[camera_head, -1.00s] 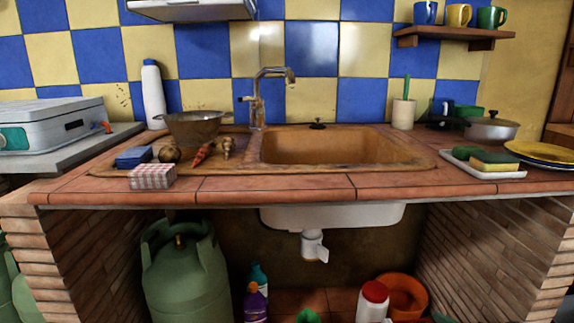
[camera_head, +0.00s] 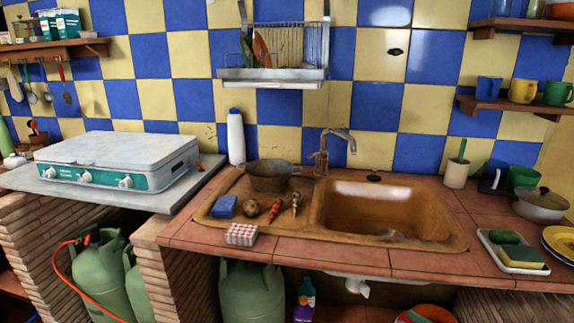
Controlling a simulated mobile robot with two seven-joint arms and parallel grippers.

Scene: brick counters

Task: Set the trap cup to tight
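The trap cup (camera_head: 357,287) is a small white fitting under the sink. In the head view only its upper part shows, below the counter's front edge at the bottom of the picture. How tight it sits cannot be told. The brown sink basin (camera_head: 380,212) is set in the tiled counter above it. Neither of my grippers is in view.
A green gas bottle (camera_head: 252,293) stands under the counter left of the trap cup. Purple (camera_head: 303,311) and teal (camera_head: 307,290) bottles and an orange bowl (camera_head: 428,314) are below. A brick pillar (camera_head: 180,273) bounds the left side. A stove (camera_head: 125,162) stands left.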

